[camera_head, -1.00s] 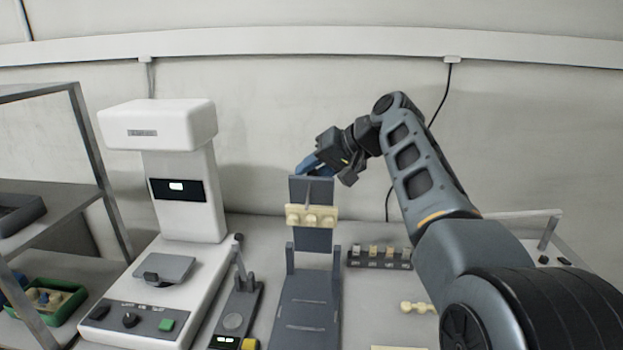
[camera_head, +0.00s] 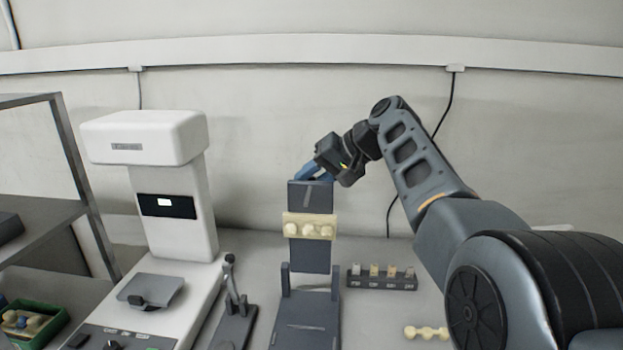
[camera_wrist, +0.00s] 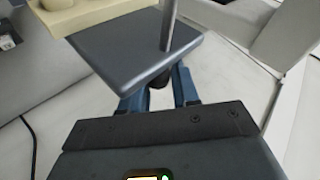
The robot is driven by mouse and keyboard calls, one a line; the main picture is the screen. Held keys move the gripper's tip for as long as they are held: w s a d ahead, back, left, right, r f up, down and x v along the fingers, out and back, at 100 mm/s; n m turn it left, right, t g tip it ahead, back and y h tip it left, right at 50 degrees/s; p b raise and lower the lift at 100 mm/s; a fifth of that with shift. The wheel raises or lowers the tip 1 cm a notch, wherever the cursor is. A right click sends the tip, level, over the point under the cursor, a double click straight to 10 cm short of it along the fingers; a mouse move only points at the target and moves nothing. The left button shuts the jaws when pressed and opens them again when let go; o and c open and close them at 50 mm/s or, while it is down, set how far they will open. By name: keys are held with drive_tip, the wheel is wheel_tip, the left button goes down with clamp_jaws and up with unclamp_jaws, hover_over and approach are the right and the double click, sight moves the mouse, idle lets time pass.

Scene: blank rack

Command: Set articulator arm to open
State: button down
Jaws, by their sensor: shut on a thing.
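The articulator has a dark grey base (camera_head: 305,325) with hinge posts, and its arm plate (camera_head: 310,257) stands up nearly vertical above them. A cream tooth cast (camera_head: 310,229) is fixed across the front of the plate. My gripper (camera_head: 312,174) is at the plate's top edge, its blue fingers shut on the articulator arm. In the wrist view the blue fingers (camera_wrist: 158,84) sit either side of a dark end piece at the plate's edge, by a grey rod (camera_wrist: 167,25). The plate (camera_wrist: 125,50) and part of the cast (camera_wrist: 90,12) show there too; the exact contact is partly hidden.
A white machine (camera_head: 172,225) with a small screen stands left of the articulator. A small lever device (camera_head: 234,312) is between them. A rack of small blocks (camera_head: 381,279) and a cream piece (camera_head: 426,332) lie right. A shelf with a green tray (camera_head: 55,325) is far left.

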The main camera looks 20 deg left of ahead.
drive_tip(key=shift+d+f, duration=0.25)
drive_tip(key=shift+f, duration=0.4)
drive_tip(key=c, duration=1.1)
unclamp_jaws()
drive_tip(key=shift+o, duration=0.5)
drive_tip(key=shift+a+r, duration=0.1)
drive_tip(key=shift+r, duration=0.05)
drive_tip(key=shift+r, duration=0.15)
drive_tip(key=shift+r, duration=0.1)
drive_tip(key=v, duration=0.7)
drive_tip(key=shift+d+b, duration=0.25)
drive_tip(key=shift+b, duration=0.1)
drive_tip(key=shift+s, duration=0.1)
